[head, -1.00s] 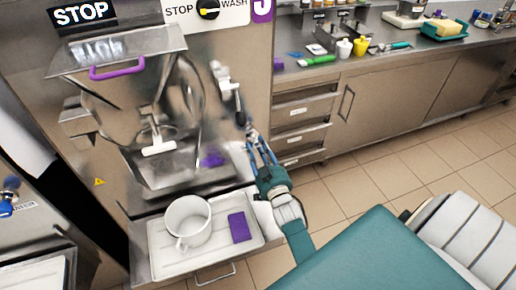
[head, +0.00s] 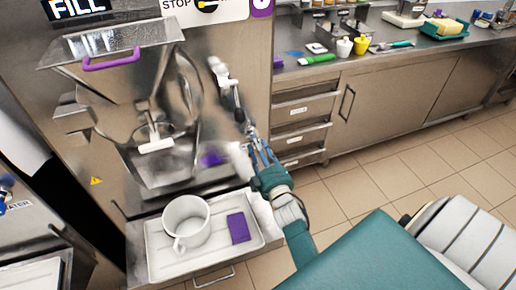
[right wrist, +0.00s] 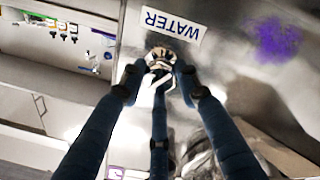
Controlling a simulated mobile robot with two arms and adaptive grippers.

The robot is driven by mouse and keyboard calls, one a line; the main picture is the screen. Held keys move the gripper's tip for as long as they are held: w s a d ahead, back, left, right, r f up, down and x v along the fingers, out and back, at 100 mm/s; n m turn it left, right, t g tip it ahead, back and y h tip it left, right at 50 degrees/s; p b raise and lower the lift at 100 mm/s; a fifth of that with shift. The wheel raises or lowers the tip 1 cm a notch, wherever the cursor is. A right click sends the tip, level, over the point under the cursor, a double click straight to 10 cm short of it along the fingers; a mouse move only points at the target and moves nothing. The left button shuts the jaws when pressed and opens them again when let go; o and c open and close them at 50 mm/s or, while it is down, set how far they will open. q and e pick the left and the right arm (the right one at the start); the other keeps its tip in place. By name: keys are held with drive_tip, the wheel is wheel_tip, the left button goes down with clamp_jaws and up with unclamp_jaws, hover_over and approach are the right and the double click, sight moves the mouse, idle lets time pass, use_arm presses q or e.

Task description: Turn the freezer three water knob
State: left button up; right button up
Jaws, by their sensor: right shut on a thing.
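The freezer three water knob (right wrist: 160,57) is pale, under the white WATER label (right wrist: 171,26), which appears upside down in the right wrist view. My right gripper (right wrist: 160,78) has its dark blue fingers closed around the knob, which they partly cover. In the head view the right gripper (head: 254,142) is at the right side of the freezer (head: 222,130), above the drip tray; the knob is hard to make out there. The freezer's display (head: 78,7) reads FILL. My left gripper is not in view.
A white pitcher (head: 186,222) and a purple block (head: 238,228) rest on the tray (head: 205,262) below. A jointed metal spout or arm (head: 226,85) is just above my right gripper. The counter (head: 420,55) and drawers stand to the right, with open floor before them.

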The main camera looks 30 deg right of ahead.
drive_tip(key=shift+w+r+n, duration=0.2)
drive_tip(key=shift+r+n, duration=0.3)
drive_tip(key=shift+n, duration=0.4)
drive_tip(key=shift+a, duration=0.1)
drive_tip(key=o, duration=1.1)
drive_tip(key=shift+o, duration=0.2)
drive_tip(key=shift+w+f, duration=0.1)
drive_tip(key=shift+f, duration=0.15)
drive_tip(key=v, duration=0.7)
drive_tip(key=shift+s, duration=0.25)
